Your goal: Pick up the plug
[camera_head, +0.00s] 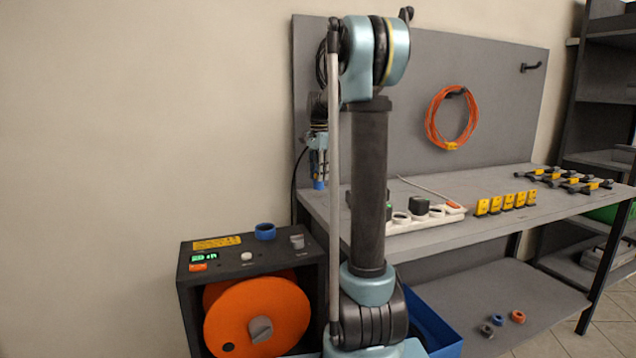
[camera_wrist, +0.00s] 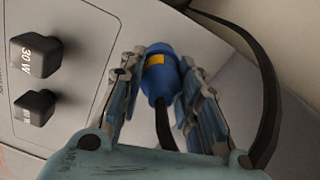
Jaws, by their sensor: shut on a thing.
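The plug (camera_wrist: 157,82) is a blue cylinder with a yellow label and a dark cable at its lower end. In the wrist view it stands between the two fingers of my gripper (camera_wrist: 160,72), which is shut on it. In the head view my gripper (camera_head: 318,160) hangs left of my arm's dark column, in front of the grey back panel. A small blue piece (camera_head: 319,184) shows at its lower end, probably the plug. The plug's far side is hidden.
A white power strip (camera_head: 425,219) with black adapters lies on the workbench (camera_head: 420,187), partly behind my arm. Yellow blocks (camera_head: 507,202) and clamps (camera_head: 570,180) stand further right. An orange cable reel (camera_head: 258,315) is left. Black "30 W" adapter (camera_wrist: 36,54) lies left in the wrist view.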

